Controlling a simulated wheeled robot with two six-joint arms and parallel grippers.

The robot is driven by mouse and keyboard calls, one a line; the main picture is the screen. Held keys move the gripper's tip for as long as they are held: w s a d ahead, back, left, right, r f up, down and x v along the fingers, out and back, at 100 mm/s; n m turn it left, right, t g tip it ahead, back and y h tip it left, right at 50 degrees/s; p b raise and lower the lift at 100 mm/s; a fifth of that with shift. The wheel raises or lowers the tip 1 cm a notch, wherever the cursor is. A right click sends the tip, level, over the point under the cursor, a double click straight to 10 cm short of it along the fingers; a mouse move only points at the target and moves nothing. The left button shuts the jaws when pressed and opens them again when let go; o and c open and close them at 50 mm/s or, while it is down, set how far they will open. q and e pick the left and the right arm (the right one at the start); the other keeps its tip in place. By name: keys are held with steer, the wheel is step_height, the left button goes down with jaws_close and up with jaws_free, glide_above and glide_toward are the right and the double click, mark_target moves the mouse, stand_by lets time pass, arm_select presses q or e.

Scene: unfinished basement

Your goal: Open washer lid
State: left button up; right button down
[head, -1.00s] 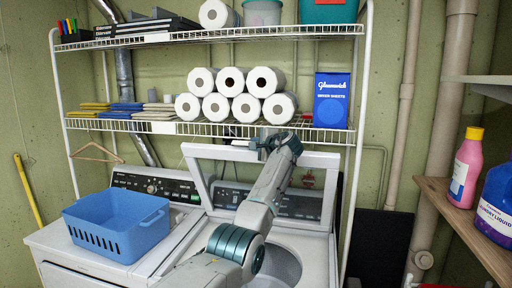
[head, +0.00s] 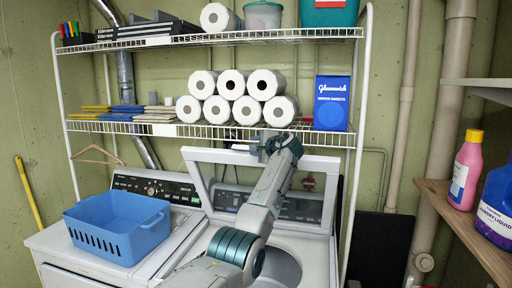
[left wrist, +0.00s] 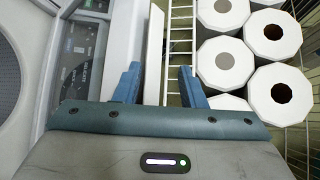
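The white washer (head: 318,250) stands at center with its round tub opening showing. Its lid (head: 217,156) is raised and stands nearly upright in front of the control panel (head: 300,208). My left gripper (head: 272,140) is at the lid's top edge, just below the lower wire shelf. In the left wrist view its two fingers (left wrist: 160,88) are apart, with a white edge and shelf wires showing in the gap. I cannot tell whether a finger touches the lid. My arm hides part of the lid and tub. My right gripper is not in view.
A blue basket (head: 118,226) sits on the neighboring machine at left. Paper towel rolls (head: 232,84) and a blue box (head: 331,103) stand on the wire shelf (head: 200,130) close above my gripper. A wooden shelf (head: 450,225) with bottles juts in at right.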

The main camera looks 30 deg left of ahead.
arm_select(q)
steer(key=b+v, duration=0.5)
steer(key=v, duration=0.5)
steer(key=shift+d, duration=0.3)
steer(key=shift+s, duration=0.1)
